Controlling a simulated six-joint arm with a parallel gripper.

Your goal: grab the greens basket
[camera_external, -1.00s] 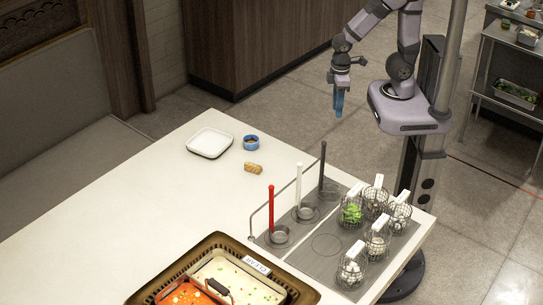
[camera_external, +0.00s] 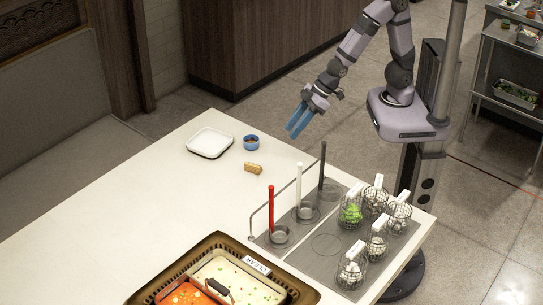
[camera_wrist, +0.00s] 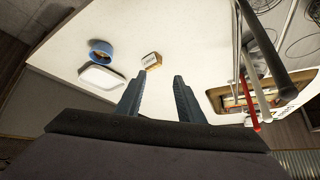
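The greens basket (camera_external: 351,213) is a small wire basket with bright green leaves and a white handle tag. It stands upright on the grey mat (camera_external: 328,262) at the table's right side, at the left end of a group of wire baskets. My gripper (camera_external: 297,125) is up in the air beyond the table's far edge, to the upper left of the basket and well apart from it. In the wrist view, my gripper (camera_wrist: 160,90) has two blue fingers standing apart with nothing between them. The greens basket does not show in the wrist view.
Several similar baskets with pale contents (camera_external: 376,243) stand close by. Red, white and dark-handled ladles (camera_external: 271,210) rise upright in wells beside a metal rail. A divided soup pot (camera_external: 222,285), white plate (camera_external: 210,142), blue cup (camera_external: 251,142) and brown block (camera_external: 253,168) are left of them.

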